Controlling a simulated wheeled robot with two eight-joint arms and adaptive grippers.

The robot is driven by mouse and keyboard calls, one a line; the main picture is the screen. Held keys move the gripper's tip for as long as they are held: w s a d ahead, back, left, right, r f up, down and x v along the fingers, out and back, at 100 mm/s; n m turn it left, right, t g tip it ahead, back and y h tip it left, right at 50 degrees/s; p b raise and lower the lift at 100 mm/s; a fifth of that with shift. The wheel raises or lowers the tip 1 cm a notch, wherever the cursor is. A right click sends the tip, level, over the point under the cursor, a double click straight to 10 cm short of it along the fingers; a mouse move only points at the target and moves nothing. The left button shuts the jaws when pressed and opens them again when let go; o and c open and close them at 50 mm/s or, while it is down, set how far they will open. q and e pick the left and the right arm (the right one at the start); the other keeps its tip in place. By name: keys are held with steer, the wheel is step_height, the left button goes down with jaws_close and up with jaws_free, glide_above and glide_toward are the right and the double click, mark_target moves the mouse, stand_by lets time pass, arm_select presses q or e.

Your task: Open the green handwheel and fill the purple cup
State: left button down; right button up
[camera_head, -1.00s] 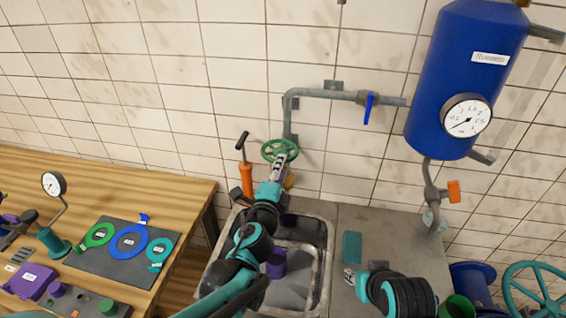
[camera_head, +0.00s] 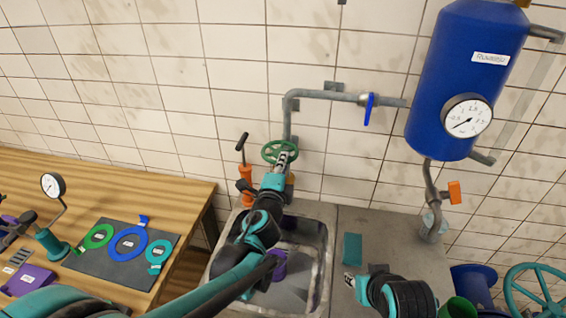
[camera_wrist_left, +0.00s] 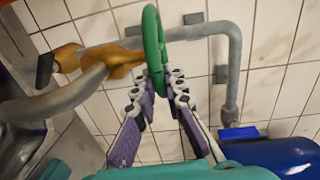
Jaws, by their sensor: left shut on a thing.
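The green handwheel (camera_head: 280,152) sits on the pipe above the sink's back edge. My left gripper (camera_head: 283,161) reaches over the sink and is shut on its rim. In the left wrist view, the green rim (camera_wrist_left: 152,45) passes between the two fingers (camera_wrist_left: 158,88), seen edge-on. The purple cup (camera_head: 279,266) is in the sink basin, partly hidden behind my left forearm; its inside is not clear. My right gripper (camera_head: 350,283) is low over the counter right of the sink; its fingers are too small to judge.
A brass spout (camera_wrist_left: 88,62) is beside the wheel. A blue-handled valve (camera_head: 368,108) is on the grey pipe. A blue tank (camera_head: 468,70) with a gauge hangs at right. The wooden bench (camera_head: 160,190) at left holds colored rings. A teal block (camera_head: 352,247) lies on the counter.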

arm_select(q)
steer(key=shift+s+d+f+y, duration=0.1)
steer(key=shift+d+f+y, duration=0.1)
steer(key=shift+y, duration=0.1)
steer(key=shift+d+r+n+y, duration=0.1)
steer(key=shift+d+n+y, duration=0.3)
steer(key=shift+n+y, duration=0.55)
steer(key=shift+w+d+n+y+b, duration=0.2)
steer(key=shift+n+y, duration=0.45)
steer(key=shift+y, duration=0.4)
steer(key=shift+w+d+n+y+b, duration=0.1)
steer(key=shift+w+n+y+b, duration=0.1)
steer(key=shift+n+y, duration=0.6)
steer(key=c, duration=1.6)
jaws_free()
steer(key=shift+w, duration=0.1)
steer(key=shift+r, duration=0.1)
steer(key=s, duration=0.4)
steer(key=s+d, duration=0.1)
steer(key=s, duration=0.3)
steer(key=s+d, duration=0.1)
steer(key=s, duration=0.2)
steer(key=shift+s+d+r, duration=0.25)
steer(key=shift+s+r, duration=0.1)
steer(key=shift+s, duration=0.05)
